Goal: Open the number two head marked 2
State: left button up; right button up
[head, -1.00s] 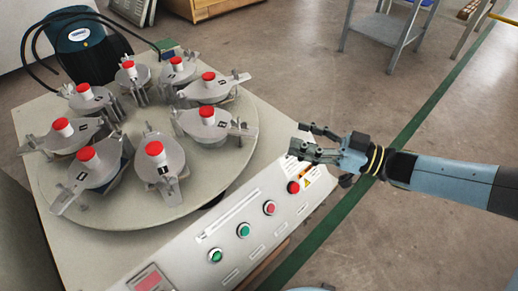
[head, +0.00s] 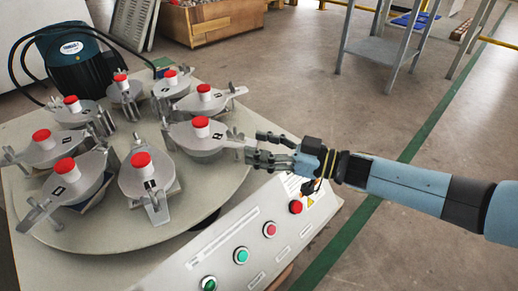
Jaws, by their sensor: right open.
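Several grey round heads with red-topped knobs stand in a ring on a round turntable (head: 100,240). The head nearest my right gripper (head: 257,147) has a red knob and a dark label (head: 218,136) too small to read surely; its lever arm (head: 238,144) points right towards my fingers. My right gripper is open, with its fingertips at the end of that lever; I cannot tell whether they touch it. The front head (head: 148,176) has its lever pointing towards me. My left gripper is out of view.
A sloping control panel (head: 215,250) with green and red buttons runs along the front, below my right gripper. A dark blue motor (head: 76,58) with black cables stands behind. A grey metal stand (head: 385,48) is at the back right. Floor to the right is clear.

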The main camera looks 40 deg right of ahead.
jog(key=shift+w+a, duration=0.15)
jog(key=shift+w, duration=0.1)
grip_shut()
dwell(0.3)
